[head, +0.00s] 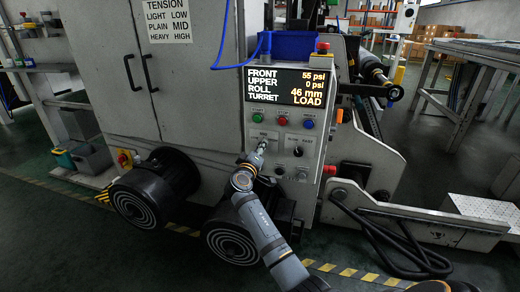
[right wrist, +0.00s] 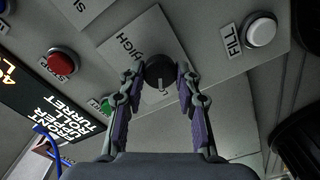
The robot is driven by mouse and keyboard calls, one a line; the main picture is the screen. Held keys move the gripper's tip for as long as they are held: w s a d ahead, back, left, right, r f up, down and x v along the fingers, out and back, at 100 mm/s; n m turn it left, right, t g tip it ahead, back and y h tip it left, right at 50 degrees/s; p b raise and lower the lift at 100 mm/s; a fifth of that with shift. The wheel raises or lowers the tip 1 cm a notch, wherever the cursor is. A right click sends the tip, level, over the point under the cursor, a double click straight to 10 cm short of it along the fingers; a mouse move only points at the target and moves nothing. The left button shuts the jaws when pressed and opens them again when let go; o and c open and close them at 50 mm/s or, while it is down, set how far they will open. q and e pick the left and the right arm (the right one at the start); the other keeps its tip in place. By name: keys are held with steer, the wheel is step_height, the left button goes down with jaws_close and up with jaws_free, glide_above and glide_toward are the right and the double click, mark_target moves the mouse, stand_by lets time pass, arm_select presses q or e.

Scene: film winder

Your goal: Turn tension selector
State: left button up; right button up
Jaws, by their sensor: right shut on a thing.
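The tension selector is a round black knob (right wrist: 160,70) on a light label plate (right wrist: 120,32) in the right wrist view. A pale mark shows on the knob, on the side toward my gripper. My right gripper (right wrist: 161,78) has a finger on each side of the knob and is shut on it. In the head view my right gripper (head: 262,146) reaches the control panel (head: 296,150) and covers the knob. My left gripper is out of view.
The display (head: 287,86) reads FRONT 55 psi, UPPER 0 psi, ROLL 46 mm, TURRET LOAD. A sign (head: 168,20) lists LIGHT LOW, PLAIN MID, HEAVY HIGH. Near the knob are a red STOP button (right wrist: 61,61) and a white FILL button (right wrist: 261,30). Black rollers (head: 155,188) stand below left.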

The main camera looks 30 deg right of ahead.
steer(key=shift+f, duration=0.1)
steer(key=o, duration=1.1)
steer(key=shift+o, duration=0.2)
steer(key=v, duration=0.7)
steer(key=shift+s+a, duration=0.15)
steer(key=shift+s, duration=0.05)
